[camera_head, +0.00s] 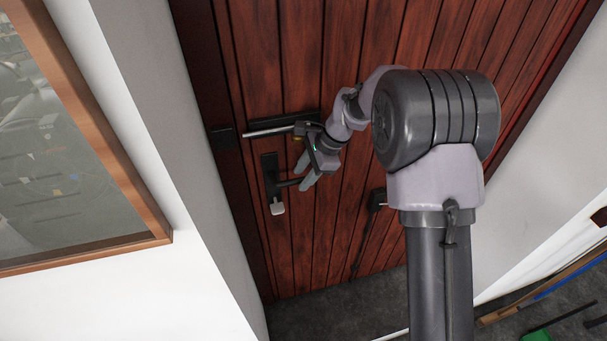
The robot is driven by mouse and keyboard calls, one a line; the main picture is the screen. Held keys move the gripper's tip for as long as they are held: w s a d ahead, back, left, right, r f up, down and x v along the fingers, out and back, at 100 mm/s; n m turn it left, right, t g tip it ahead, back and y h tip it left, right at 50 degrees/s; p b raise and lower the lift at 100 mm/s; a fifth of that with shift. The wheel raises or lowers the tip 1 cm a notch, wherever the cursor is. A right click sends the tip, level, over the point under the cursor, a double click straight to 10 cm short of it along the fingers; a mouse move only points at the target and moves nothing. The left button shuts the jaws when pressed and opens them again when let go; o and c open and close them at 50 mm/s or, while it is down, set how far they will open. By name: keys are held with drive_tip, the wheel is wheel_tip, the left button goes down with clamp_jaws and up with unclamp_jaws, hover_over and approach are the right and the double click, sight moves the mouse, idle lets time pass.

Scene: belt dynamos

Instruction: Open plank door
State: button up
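The plank door (345,60) is reddish-brown with dark vertical grooves and looks closed in its frame. A dark lock plate (270,170) with a handle is on its left side, with a pale grey piece (277,208) hanging at its lower end. Just above it, a metal bolt rod (268,131) runs across to the door's left edge. My gripper (301,172) is at the right of the lock plate, its fingers pointing left and down. The two fingers are apart near the handle's dark bar (288,183). I cannot tell whether they touch it.
Another dark fitting (377,199) is lower right on the door. A white wall with a wood-framed picture or window (75,150) is at the left. Dark floor (335,312) is clear below the door. Long-handled tools and a green object (537,336) lie at the lower right.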

clamp_jaws()
idle(1.5)
